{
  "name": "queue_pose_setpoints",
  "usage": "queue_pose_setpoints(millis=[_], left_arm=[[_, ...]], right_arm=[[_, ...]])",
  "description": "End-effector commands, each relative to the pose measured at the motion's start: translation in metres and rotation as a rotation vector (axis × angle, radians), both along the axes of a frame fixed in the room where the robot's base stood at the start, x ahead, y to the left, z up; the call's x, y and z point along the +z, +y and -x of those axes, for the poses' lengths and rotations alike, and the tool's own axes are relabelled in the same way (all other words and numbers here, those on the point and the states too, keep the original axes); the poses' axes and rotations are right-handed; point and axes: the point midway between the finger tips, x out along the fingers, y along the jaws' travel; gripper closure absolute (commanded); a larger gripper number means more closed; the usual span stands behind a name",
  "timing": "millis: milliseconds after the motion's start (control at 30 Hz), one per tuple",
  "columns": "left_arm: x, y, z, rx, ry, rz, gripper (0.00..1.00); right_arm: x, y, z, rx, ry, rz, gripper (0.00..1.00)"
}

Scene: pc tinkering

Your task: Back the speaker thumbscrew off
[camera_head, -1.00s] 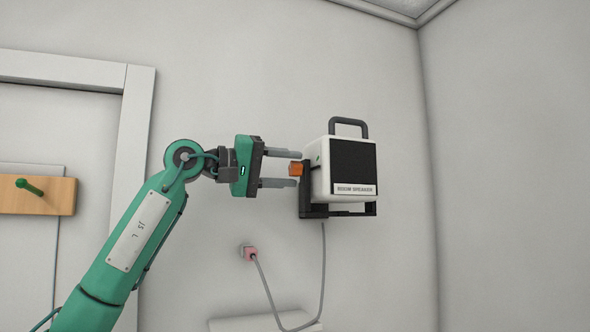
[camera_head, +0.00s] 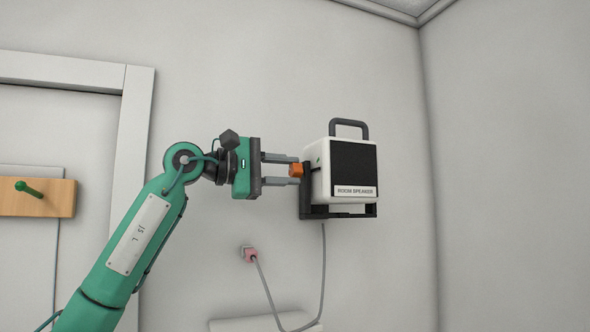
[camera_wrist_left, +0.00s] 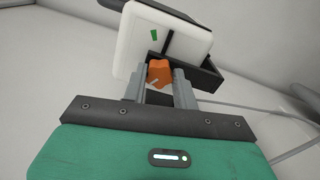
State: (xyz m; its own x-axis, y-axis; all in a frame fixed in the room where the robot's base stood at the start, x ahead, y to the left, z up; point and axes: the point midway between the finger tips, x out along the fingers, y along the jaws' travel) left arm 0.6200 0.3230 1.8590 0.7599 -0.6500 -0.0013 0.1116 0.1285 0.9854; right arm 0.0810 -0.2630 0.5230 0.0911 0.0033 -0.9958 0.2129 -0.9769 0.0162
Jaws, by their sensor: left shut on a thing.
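The speaker (camera_head: 354,165) is a white box with a black front, a dark top handle and a "ROOM SPEAKER" label, held in a black bracket (camera_head: 340,212) on the wall. The orange thumbscrew (camera_head: 296,170) sticks out of its left side. My left gripper (camera_head: 288,169) comes in from the left with its two grey fingers shut on the thumbscrew. In the left wrist view the thumbscrew (camera_wrist_left: 159,72) sits between the fingertips, in front of the speaker's white side (camera_wrist_left: 150,45). My right gripper is in no view.
A grey cable (camera_head: 322,270) hangs from the speaker and loops to a pink plug (camera_head: 249,254) on the wall. A wooden board (camera_head: 50,196) with a green peg is at far left. A pale ledge (camera_head: 240,324) lies below. The wall around the speaker is otherwise clear.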

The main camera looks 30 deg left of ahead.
Motion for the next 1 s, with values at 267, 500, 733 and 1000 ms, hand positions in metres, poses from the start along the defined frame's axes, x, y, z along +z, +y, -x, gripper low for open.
queue_pose_setpoints(millis=[267, 500, 733, 1000], left_arm=[[0.002, 0.001, 0.000, 0.002, 0.059, 0.077, 0.55], [0.001, 0.001, 0.001, 0.002, 0.060, 0.075, 0.55], [0.000, 0.014, 0.015, 0.003, 0.059, 0.075, 0.55], [0.000, 0.034, 0.039, 0.003, 0.060, 0.074, 0.55]], right_arm=[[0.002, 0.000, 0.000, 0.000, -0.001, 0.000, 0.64], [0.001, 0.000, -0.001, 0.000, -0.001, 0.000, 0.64], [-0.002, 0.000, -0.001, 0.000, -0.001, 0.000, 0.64], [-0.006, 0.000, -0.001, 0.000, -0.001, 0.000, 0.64]])
